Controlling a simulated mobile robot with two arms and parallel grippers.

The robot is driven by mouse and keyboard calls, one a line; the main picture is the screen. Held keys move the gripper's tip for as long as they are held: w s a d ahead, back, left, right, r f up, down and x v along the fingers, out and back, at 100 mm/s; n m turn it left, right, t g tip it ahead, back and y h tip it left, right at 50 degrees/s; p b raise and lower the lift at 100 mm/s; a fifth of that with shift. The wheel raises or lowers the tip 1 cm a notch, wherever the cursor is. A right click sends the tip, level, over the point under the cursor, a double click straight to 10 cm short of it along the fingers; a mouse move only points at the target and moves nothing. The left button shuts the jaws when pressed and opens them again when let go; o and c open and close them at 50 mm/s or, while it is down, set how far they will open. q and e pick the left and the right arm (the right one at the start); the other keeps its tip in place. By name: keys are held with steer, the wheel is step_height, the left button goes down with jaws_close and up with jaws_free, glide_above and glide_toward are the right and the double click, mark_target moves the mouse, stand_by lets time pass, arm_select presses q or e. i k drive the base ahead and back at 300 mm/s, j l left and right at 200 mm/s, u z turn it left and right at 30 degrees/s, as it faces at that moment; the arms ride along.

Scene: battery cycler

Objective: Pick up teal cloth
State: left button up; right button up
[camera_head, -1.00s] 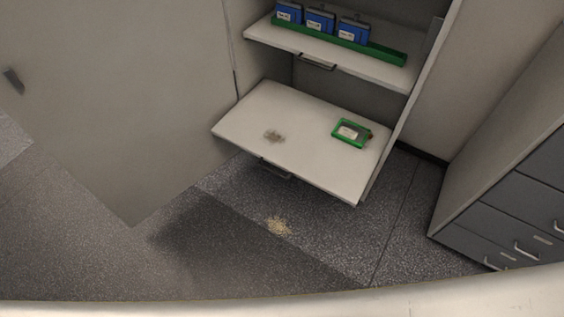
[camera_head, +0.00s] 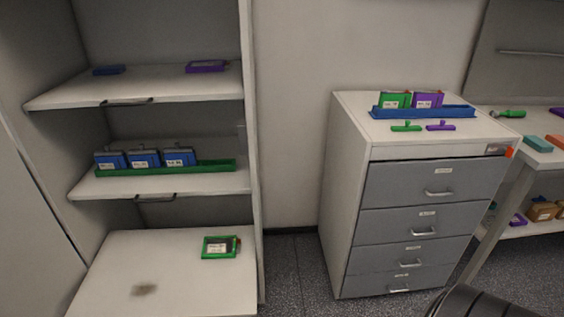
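A small teal folded piece (camera_head: 537,144), which looks like the teal cloth, lies on the workbench (camera_head: 510,131) at the right edge of the head view. An orange piece lies right beside it, partly cut off by the frame edge. Neither of my grippers is in view. A dark rounded part at the bottom right looks like one of my arm links.
A grey drawer cabinet (camera_head: 430,215) stands between the workbench and an open shelf unit (camera_head: 150,187). It carries a blue tray (camera_head: 424,111) with green and purple packs. A green-handled tool (camera_head: 508,114) lies on the bench. Speckled floor shows below.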

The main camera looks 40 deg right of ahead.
mark_target(539, 146)
steer(key=z, duration=2.8)
steer(key=u, duration=2.25)
steer(key=z, duration=2.25)
steer(key=i+l+u, duration=0.15)
steer(key=i, duration=0.3)
steer(key=i+l+u, duration=0.15)
steer(key=i, duration=0.25)
